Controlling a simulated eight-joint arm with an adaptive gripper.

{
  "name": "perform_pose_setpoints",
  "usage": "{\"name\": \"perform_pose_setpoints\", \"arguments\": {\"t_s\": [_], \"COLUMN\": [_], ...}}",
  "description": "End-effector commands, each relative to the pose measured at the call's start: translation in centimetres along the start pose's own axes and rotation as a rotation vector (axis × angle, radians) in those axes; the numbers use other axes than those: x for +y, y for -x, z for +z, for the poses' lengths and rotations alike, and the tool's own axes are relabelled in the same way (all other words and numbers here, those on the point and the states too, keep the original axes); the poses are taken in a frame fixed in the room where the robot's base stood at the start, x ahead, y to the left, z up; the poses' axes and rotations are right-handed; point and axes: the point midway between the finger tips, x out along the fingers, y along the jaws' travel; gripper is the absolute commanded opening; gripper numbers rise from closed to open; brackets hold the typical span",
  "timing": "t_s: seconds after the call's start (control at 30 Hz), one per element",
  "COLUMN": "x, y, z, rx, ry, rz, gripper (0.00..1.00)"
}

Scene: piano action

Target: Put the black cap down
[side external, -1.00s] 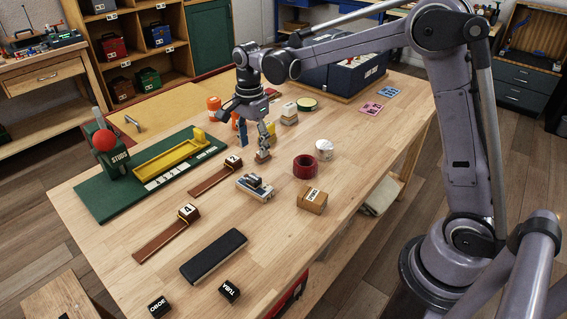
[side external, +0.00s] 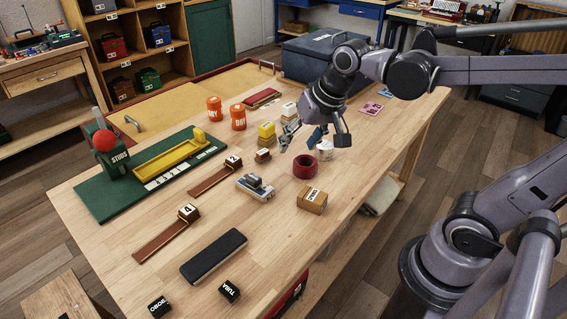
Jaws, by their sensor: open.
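My gripper (side external: 315,138) is above the table's right half, near the white cup and the red ring, with its fingers spread. A small blue piece shows between the fingers; whether it is held, part of the gripper or behind it is unclear. I cannot pick out a black cap for certain. A dark grey piece (side external: 254,180) sits on a white and blue block (side external: 262,191) mid-table. Two small black blocks, TUBA (side external: 229,291) and OBOE (side external: 159,306), lie at the front, beyond a long black bar (side external: 213,257).
Around the gripper are a red ring (side external: 305,168), a white cup (side external: 325,151), a yellow block (side external: 266,131) and a small brown block (side external: 262,156). A cardboard box (side external: 312,200) stands in front. Orange cans (side external: 238,117) are behind. The table's front right is clear.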

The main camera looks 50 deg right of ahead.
Motion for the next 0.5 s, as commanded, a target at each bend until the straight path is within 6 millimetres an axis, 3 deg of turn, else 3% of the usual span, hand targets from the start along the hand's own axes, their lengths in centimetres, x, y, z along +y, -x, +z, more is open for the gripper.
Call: {"name": "perform_pose_setpoints", "arguments": {"t_s": [0.2,0.5], "x": [2.0,2.9], "y": [0.3,-0.1], "z": [3.8,5.5], "rx": [0.116,0.185], "ry": [0.307,0.48], "rz": [-0.039,-0.045], "gripper": [0.57,0.57]}}
